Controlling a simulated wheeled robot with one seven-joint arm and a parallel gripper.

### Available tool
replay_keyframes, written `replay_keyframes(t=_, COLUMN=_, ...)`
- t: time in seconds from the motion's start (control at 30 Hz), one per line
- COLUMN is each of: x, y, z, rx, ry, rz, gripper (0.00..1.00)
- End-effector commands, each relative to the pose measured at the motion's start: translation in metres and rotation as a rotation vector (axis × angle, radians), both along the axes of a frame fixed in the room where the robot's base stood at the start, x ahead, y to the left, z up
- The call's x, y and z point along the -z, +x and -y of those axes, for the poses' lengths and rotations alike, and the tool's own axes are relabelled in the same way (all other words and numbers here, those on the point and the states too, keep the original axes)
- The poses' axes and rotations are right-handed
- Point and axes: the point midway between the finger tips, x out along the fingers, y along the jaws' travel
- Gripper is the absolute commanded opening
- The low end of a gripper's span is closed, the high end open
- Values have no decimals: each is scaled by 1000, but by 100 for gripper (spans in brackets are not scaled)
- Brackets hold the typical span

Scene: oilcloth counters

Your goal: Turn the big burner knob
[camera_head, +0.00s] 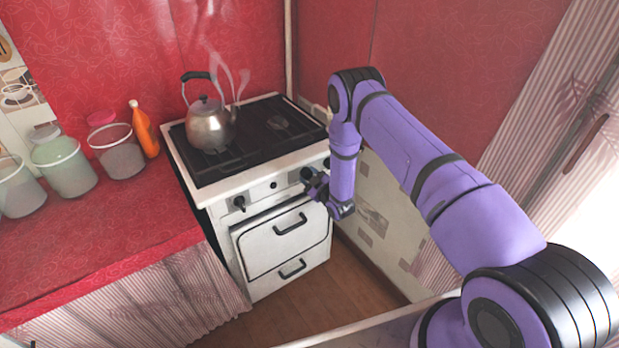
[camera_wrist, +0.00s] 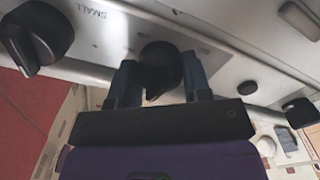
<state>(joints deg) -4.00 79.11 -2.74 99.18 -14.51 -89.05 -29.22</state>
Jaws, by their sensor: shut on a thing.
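My gripper (camera_head: 317,186) is at the front panel of the white stove (camera_head: 252,240), at its right part. In the wrist view, my gripper (camera_wrist: 160,88) has its two fingers on either side of a black knob (camera_wrist: 160,58) and is shut on it. No label for this knob can be read. Another black knob (camera_wrist: 36,34) is to its left, with the word SMALL printed between them. A smaller dark knob (camera_wrist: 299,110) is farther right. In the head view, a knob (camera_head: 240,203) shows at the panel's left, and another (camera_head: 307,173) is just above my gripper.
A metal kettle (camera_head: 209,127) steams on the black stove top (camera_head: 260,137). Several jars and an orange bottle (camera_head: 144,132) stand on the red counter (camera_head: 90,240) at left. The oven door (camera_head: 285,240) has a dark handle. A wall is close to the right of the stove.

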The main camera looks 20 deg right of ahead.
Motion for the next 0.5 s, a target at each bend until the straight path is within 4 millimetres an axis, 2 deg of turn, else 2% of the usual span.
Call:
replay_keyframes(t=0.2, x=1, y=-1, z=0, rx=-1, ry=-127, rz=38, gripper=21)
replay_keyframes(t=0.5, x=1, y=-1, z=1, rx=1, ry=-216, rz=67, gripper=21)
